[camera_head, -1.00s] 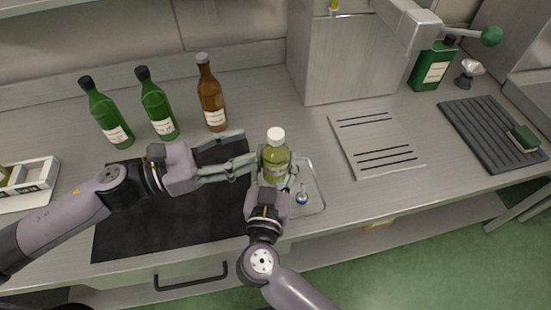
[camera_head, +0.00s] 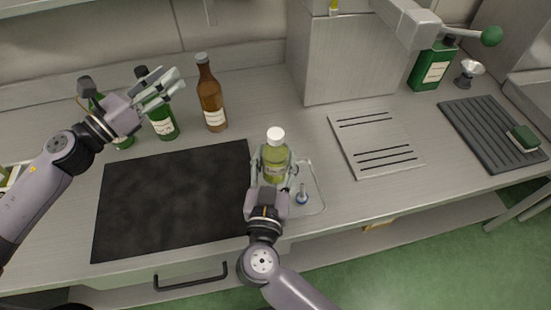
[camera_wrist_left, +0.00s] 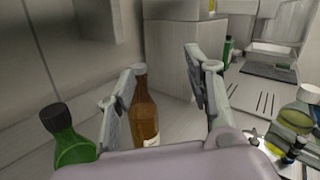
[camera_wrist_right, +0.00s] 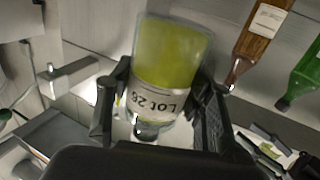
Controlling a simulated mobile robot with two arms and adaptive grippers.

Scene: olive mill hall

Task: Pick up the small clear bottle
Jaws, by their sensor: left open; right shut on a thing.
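The small clear bottle (camera_head: 276,171) holds yellow-green oil and has a white cap; it stands upright in the head view. My right gripper (camera_head: 271,158) is shut on it, a finger on each side. In the right wrist view the bottle (camera_wrist_right: 170,58) fills the space between the fingers, its "Lot 26" label upside down. I cannot tell whether its base touches the shallow tray (camera_head: 318,203). My left gripper (camera_head: 166,88) is open and empty, above the back left of the counter, in front of a green bottle (camera_head: 162,122).
A brown bottle (camera_head: 211,100) stands close right of my left gripper; another green bottle (camera_head: 124,141) is partly hidden behind that arm. A dark mat (camera_head: 170,200) lies clear at left. A slotted plate (camera_head: 375,140) and a ribbed dark mat (camera_head: 485,130) lie at right.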

